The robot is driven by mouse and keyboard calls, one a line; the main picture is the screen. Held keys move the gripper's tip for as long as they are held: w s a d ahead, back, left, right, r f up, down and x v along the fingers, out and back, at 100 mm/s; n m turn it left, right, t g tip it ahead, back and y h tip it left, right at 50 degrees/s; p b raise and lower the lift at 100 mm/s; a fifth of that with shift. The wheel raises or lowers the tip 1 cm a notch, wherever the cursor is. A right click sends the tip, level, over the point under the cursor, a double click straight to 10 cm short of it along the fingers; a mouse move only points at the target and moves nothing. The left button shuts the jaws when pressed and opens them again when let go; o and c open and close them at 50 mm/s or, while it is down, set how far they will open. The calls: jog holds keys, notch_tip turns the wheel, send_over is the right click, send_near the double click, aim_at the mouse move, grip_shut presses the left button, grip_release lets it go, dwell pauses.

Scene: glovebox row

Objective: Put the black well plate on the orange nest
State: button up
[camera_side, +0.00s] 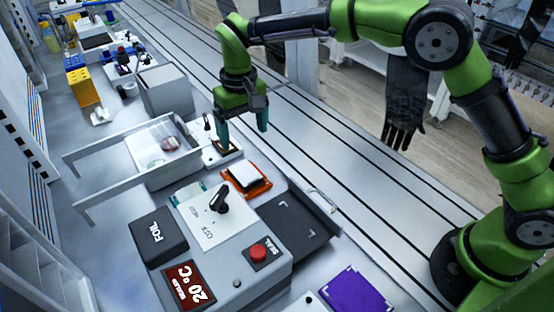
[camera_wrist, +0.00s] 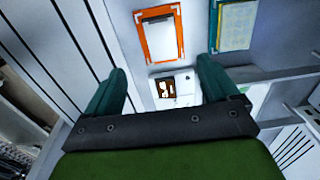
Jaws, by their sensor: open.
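The orange nest (camera_side: 262,194) sits behind the sealing machine in the side view and at the top middle of the wrist view (camera_wrist: 143,42). On it lies a flat slab (camera_side: 245,176) with a white top and a dark edge; I cannot tell whether this is the black well plate. No other clearly black well plate shows. My gripper (camera_side: 243,130) is open, pointing down, with nothing visible between its teal fingers. It hangs apart from the nest, near a small white unit (camera_wrist: 185,84) with a brown-and-white insert, seen between the fingers in the wrist view (camera_wrist: 162,72).
The sealing machine (camera_side: 225,265) has a dark tray (camera_side: 297,228) at its right. A teal nest (camera_wrist: 214,35) with a pale yellow plate is beside the orange one. A grey framed enclosure (camera_side: 155,140) and a grey box (camera_side: 166,91) stand nearby. A purple pad (camera_side: 355,290) lies in front.

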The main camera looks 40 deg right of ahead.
jog(key=s+d+r+m+t+y, duration=0.2)
jog(key=s+d+r+t, duration=0.1)
jog(key=s+d+r, duration=0.9)
jog(key=s+d+f+m+t, duration=0.1)
jog(key=s+d+t, duration=0.3)
jog(key=s, duration=0.8)
jog(key=shift+s+d+m, duration=0.35)
jog(key=shift+d+m, duration=0.15)
jog(key=shift+d, duration=0.75)
